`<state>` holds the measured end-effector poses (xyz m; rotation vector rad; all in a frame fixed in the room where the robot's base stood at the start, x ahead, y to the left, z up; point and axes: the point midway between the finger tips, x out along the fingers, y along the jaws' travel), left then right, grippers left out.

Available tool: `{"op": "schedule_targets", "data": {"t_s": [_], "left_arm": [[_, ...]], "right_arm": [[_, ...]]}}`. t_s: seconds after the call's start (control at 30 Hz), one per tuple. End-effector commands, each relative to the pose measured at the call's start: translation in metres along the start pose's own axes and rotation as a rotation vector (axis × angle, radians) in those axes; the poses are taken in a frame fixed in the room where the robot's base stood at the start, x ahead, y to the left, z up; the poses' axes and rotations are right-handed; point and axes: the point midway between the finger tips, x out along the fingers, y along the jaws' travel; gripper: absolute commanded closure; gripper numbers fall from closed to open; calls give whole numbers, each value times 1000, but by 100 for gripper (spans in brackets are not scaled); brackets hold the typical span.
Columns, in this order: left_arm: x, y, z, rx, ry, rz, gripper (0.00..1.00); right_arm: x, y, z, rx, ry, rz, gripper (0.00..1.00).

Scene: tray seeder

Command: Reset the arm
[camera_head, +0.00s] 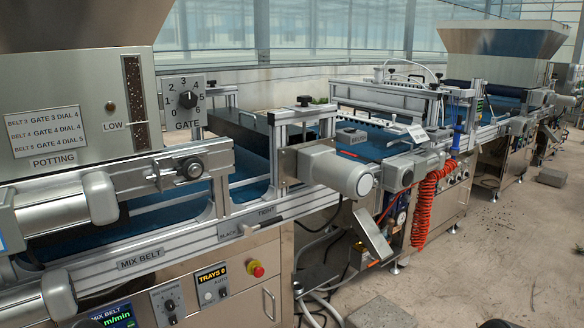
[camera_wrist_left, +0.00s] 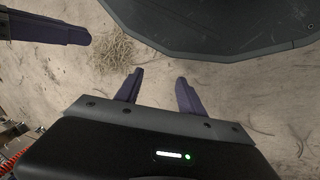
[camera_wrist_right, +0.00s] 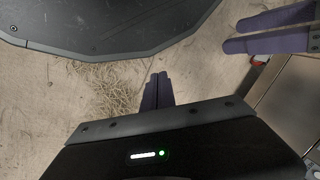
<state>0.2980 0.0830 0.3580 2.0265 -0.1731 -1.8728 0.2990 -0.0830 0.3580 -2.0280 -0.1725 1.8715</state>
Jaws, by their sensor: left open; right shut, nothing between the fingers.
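My left gripper (camera_wrist_left: 160,77) is open and empty in the left wrist view, its two purple fingers apart over the concrete floor. My right gripper (camera_wrist_right: 159,76) is shut in the right wrist view, its purple fingers together with nothing between them. The shut right gripper also shows at the top left of the left wrist view (camera_wrist_left: 45,28). The left gripper's spread fingers show at the top right of the right wrist view (camera_wrist_right: 268,30). Neither gripper can be made out in the head view, and neither touches anything.
The potting machine (camera_head: 85,110) with its gate dial (camera_head: 187,100) and mix belt controls stands at the left. The seeding line (camera_head: 400,105) runs back right, with a red coiled hose (camera_head: 425,205). Grey blocks (camera_head: 380,314) lie on the floor. A metal panel (camera_wrist_right: 292,105) is near my left gripper.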

Motion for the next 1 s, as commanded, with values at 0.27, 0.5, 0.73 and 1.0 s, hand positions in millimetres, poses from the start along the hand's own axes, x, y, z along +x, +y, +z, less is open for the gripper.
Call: {"op": "schedule_targets", "data": {"t_s": [0.27,0.5,0.73,1.0], "left_arm": [[-134,54,5,11,-28,7,54],[-194,79,9,18,-46,11,54],[-201,82,11,20,-50,12,54],[-200,81,10,19,-49,12,54]], "right_arm": [[-134,-54,5,-12,-29,-7,100],[-194,-79,9,-18,-47,-11,100],[-201,-82,11,-20,-51,-12,100],[-200,-81,11,-19,-51,-12,100]]}}
